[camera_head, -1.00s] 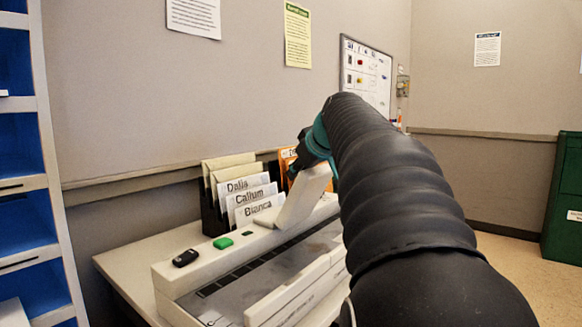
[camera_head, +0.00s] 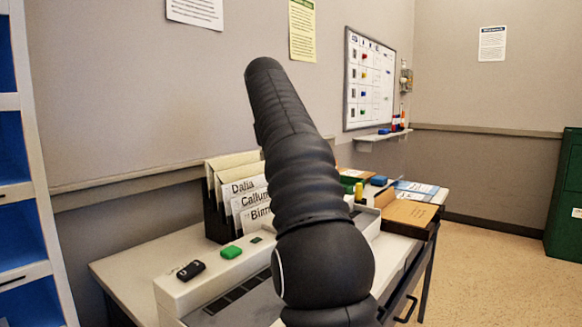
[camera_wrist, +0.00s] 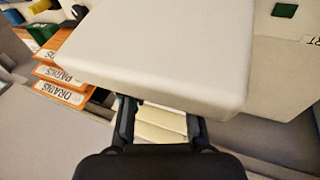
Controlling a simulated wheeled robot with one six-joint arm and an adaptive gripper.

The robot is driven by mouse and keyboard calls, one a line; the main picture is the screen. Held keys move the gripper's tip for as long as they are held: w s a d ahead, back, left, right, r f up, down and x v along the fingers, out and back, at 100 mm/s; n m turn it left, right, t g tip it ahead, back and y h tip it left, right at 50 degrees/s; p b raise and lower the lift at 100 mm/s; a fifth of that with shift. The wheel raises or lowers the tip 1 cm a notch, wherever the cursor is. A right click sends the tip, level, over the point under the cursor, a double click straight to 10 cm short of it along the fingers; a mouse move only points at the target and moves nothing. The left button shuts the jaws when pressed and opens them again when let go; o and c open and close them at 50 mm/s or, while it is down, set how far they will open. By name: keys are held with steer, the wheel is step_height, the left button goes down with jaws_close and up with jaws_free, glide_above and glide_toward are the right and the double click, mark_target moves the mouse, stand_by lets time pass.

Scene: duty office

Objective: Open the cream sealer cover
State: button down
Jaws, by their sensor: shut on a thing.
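The cream sealer cover (camera_wrist: 160,55) fills the upper middle of the wrist view as a wide slab with a rounded edge. My gripper (camera_wrist: 160,110) is at its near edge, one dark finger on each side, shut on it; the cover hides the fingertips. In the head view my black arm hides the gripper and the cover. The long cream sealer body (camera_head: 190,292) stands on the desk, with a green button (camera_head: 232,252) and a small black item (camera_head: 190,270) on top.
A black rack with name folders (camera_head: 243,190) stands behind the sealer, close to my arm. Orange labelled folders (camera_wrist: 62,85) show in the wrist view. A brown box (camera_head: 408,213) is on the right. Blue shelving (camera_head: 25,160) is at left; floor is clear at right.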

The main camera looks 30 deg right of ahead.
steer(key=shift+w+a+f+g, duration=0.15)
steer(key=shift+f+g, duration=0.15)
steer(key=shift+f, duration=0.15)
steer(key=c, duration=0.9)
jaws_free()
steer(key=shift+a, duration=0.1)
steer(key=shift+r, duration=0.15)
steer(key=shift+r, duration=0.1)
steer(key=shift+s+a+r, duration=0.7)
steer(key=shift+s+a, duration=0.85)
steer(key=shift+a, duration=0.15)
steer(key=shift+s+a+r, duration=0.75)
steer(key=shift+s+a, duration=0.8)
steer(key=shift+a, duration=0.2)
steer(key=shift+s+a+r, duration=0.7)
steer(key=shift+s+a, duration=0.85)
steer(key=shift+a, duration=0.15)
